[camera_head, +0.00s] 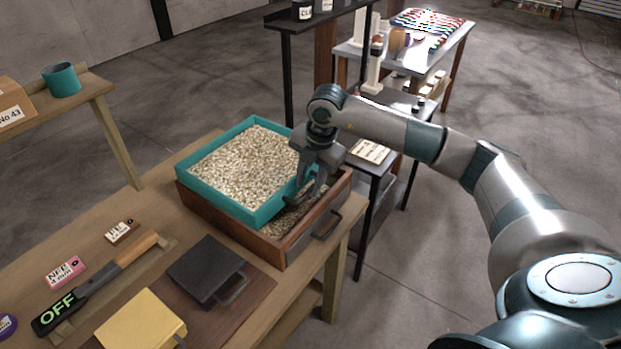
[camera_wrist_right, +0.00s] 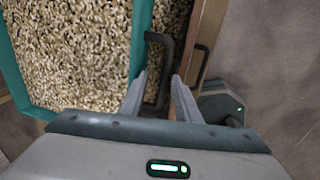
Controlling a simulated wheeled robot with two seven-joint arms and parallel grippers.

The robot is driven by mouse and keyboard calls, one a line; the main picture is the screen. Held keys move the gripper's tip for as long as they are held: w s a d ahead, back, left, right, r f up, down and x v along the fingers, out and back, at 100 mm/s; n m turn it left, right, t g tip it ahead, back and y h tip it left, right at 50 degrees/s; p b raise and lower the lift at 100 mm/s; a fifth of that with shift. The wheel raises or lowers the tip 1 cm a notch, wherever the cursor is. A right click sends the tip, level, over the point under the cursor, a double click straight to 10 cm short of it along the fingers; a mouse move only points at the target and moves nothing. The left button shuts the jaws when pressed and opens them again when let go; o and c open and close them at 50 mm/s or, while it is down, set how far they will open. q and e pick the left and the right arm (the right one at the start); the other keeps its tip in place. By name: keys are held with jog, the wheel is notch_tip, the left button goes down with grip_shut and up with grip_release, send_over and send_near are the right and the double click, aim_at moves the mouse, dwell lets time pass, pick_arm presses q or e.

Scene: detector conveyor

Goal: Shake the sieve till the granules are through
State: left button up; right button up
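The sieve is a teal square frame (camera_head: 224,203) full of pale granules (camera_head: 243,165). It sits on a brown wooden box (camera_head: 272,246), shifted towards the far left of it. Granules (camera_head: 290,220) also lie in the box's uncovered right part. My right gripper (camera_head: 303,199) is at the sieve's right side. In the right wrist view the sieve's teal wall (camera_wrist_right: 141,38) carries a dark handle (camera_wrist_right: 165,70). The handle's bar lies between the two fingers of my right gripper (camera_wrist_right: 160,78), with a gap visible, so they look open. My left gripper is out of view.
The wooden box has a dark handle (camera_head: 327,226). On the bench (camera_head: 345,222) are a dark lidded block (camera_head: 205,270), a yellow block (camera_head: 140,322), a black OFF tool (camera_head: 62,312) and small labelled blocks (camera_head: 66,272). A dark shelf stand (camera_head: 368,210) is behind the right arm.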

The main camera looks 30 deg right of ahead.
jog(key=shift+r, duration=0.1)
jog(key=shift+s+d+r+b, duration=0.1)
jog(key=shift+r+b, duration=0.15)
jog(key=shift+r, duration=0.15)
jog(key=shift+s+d+r+b, duration=0.1)
jog(key=shift+r+b, duration=0.1)
jog(key=shift+r, duration=0.2)
notch_tip(320, 180, up, 15)
jog(key=s+b, duration=0.2)
jog(key=b, duration=0.2)
jog(key=shift+s+d+r, duration=0.15)
jog(key=shift+s+d, duration=0.1)
jog(key=shift+d, duration=0.2)
jog(key=shift+b, duration=0.35)
